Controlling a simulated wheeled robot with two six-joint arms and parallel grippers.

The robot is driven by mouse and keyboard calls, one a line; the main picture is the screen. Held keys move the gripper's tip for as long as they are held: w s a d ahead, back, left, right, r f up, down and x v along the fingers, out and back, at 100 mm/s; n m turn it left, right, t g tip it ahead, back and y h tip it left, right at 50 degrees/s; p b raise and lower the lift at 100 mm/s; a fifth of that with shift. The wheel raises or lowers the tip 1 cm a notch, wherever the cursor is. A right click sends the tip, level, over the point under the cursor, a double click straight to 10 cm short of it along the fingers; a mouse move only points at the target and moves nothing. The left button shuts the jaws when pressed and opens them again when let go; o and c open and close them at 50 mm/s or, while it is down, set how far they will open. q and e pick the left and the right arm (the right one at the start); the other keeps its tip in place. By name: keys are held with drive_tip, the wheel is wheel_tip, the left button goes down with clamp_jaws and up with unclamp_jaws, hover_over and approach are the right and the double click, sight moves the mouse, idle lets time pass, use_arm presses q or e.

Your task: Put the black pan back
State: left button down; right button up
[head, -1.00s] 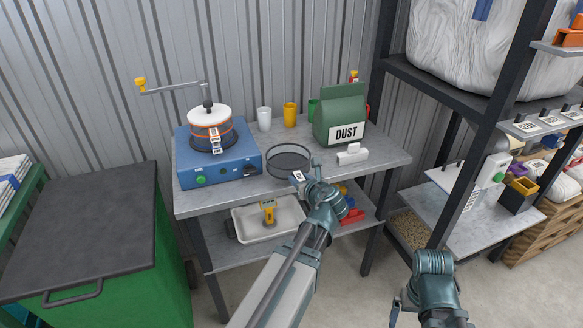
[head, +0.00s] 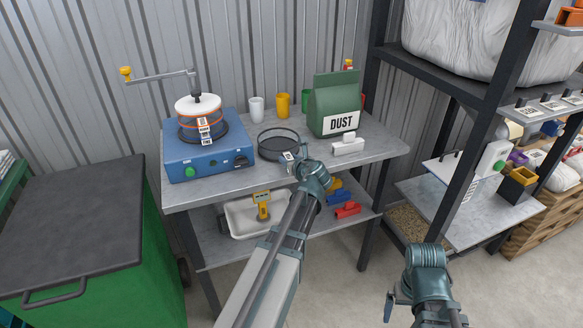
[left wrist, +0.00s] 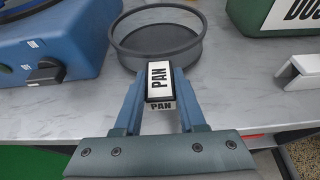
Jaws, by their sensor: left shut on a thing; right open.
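The black pan (head: 279,142) is a shallow round dish with a short handle labelled PAN. It is over the grey bench top, right of the blue machine (head: 207,165); I cannot tell whether it touches the bench. My left gripper (head: 296,162) is shut on the handle, also visible in the left wrist view (left wrist: 158,83). The pan (left wrist: 160,45) looks level and empty there. The machine carries a stack of sieves (head: 203,123) with orange bands, labels and a white lid. My right gripper (head: 390,306) is open and empty, low at the right, away from the bench.
Behind the pan stand a white cup (head: 256,109) and a yellow cup (head: 282,105). A green DUST bag (head: 337,105) and a white scoop-like piece (head: 348,144) are to its right. The lower shelf holds a white tray (head: 240,228).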

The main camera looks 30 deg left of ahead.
use_arm(q)
drive_tip(key=shift+f, duration=0.4)
drive_tip(key=shift+a+r, duration=0.15)
drive_tip(key=shift+f, duration=0.2)
drive_tip(key=shift+c, duration=2.4)
unclamp_jaws()
use_arm(e)
drive_tip(key=shift+f, duration=0.35)
use_arm(q)
drive_tip(key=shift+r, duration=0.1)
drive_tip(key=shift+s+r+p, duration=0.15)
drive_tip(key=shift+r+p, duration=0.1)
drive_tip(key=shift+p, duration=0.05)
drive_tip(key=p+v, duration=0.4)
drive_tip(key=v, duration=0.7)
drive_tip(key=shift+s+d, duration=0.15)
drive_tip(key=shift+d, duration=0.2)
use_arm(e)
drive_tip(key=shift+r, duration=2.45)
